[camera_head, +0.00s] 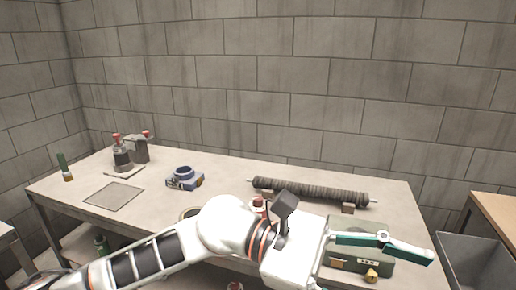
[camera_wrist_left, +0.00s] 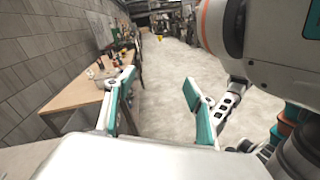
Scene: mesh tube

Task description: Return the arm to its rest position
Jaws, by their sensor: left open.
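My left arm (camera_head: 150,260) comes in from the lower left of the head view and reaches across the front of the table. My left gripper (camera_head: 405,249) is at the table's right front, with its teal fingers pointing right. In the left wrist view the gripper (camera_wrist_left: 159,84) is open, its two teal-padded fingers wide apart with nothing between them. My right gripper does not show in either view.
A dark mesh tube (camera_head: 310,191) lies on small supports at the back right of the table (camera_head: 230,178). A green case (camera_head: 350,262) is behind and below the gripper. A grey bin (camera_head: 475,255) is at right.

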